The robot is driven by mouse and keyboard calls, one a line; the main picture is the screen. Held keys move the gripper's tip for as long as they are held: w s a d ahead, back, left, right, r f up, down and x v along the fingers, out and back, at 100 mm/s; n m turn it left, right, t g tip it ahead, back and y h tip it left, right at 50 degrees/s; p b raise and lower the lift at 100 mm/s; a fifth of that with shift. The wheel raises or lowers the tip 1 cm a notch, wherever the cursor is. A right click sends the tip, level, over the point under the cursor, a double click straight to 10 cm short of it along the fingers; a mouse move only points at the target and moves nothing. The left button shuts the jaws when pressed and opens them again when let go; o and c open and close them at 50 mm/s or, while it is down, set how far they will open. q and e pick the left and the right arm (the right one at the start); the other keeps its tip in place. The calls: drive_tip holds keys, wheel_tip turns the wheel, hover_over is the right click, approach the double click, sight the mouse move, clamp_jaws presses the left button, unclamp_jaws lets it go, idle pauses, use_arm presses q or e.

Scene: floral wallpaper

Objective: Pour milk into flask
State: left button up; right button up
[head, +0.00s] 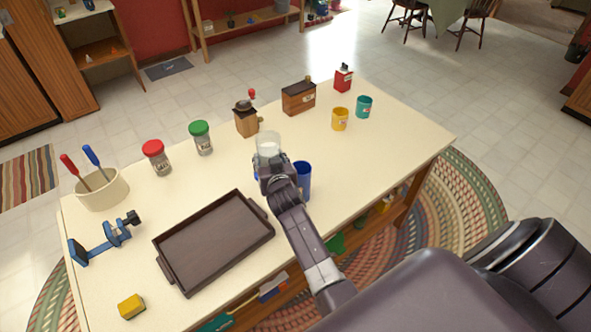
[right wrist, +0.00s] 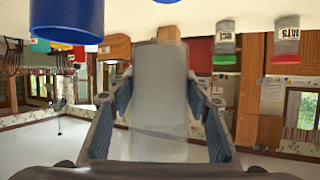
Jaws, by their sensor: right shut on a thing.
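A clear glass vessel (head: 268,142) with whitish contents, which look like milk, stands out above my right gripper (head: 268,163). The gripper is shut on it. In the right wrist view the glass (right wrist: 158,88) sits between the two bluish finger pads (right wrist: 160,112) and looks close to upright. A blue cup-like vessel (head: 304,178), perhaps the flask, stands on the table just right of the gripper, partly behind my arm. It also shows at the top left of the right wrist view (right wrist: 67,18). My left gripper is not in view.
On the cream table (head: 385,160) are a dark tray (head: 213,243), a grinder (head: 246,120), a brown box (head: 299,97), a green-lidded jar (head: 201,140), a red-lidded jar (head: 157,158), a yellow cup (head: 340,119) and a teal cup (head: 364,106). The table's right end is clear.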

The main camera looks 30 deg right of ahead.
drive_tip(key=shift+d+f+b, duration=0.1)
drive_tip(key=shift+f+b, duration=0.2)
drive_tip(key=shift+f, duration=0.15)
drive_tip(key=shift+f+b, duration=0.3)
drive_tip(key=shift+f, duration=0.05)
drive_tip(key=shift+f+b, duration=1.3)
drive_tip(key=m+b, duration=0.1)
drive_tip(key=m+t+y+b, duration=0.1)
drive_tip(key=shift+s+d+f+m, duration=0.2)
drive_tip(key=shift+d+f+m, duration=0.1)
drive_tip(key=shift+d+f, duration=0.1)
drive_tip(key=shift+r, duration=0.1)
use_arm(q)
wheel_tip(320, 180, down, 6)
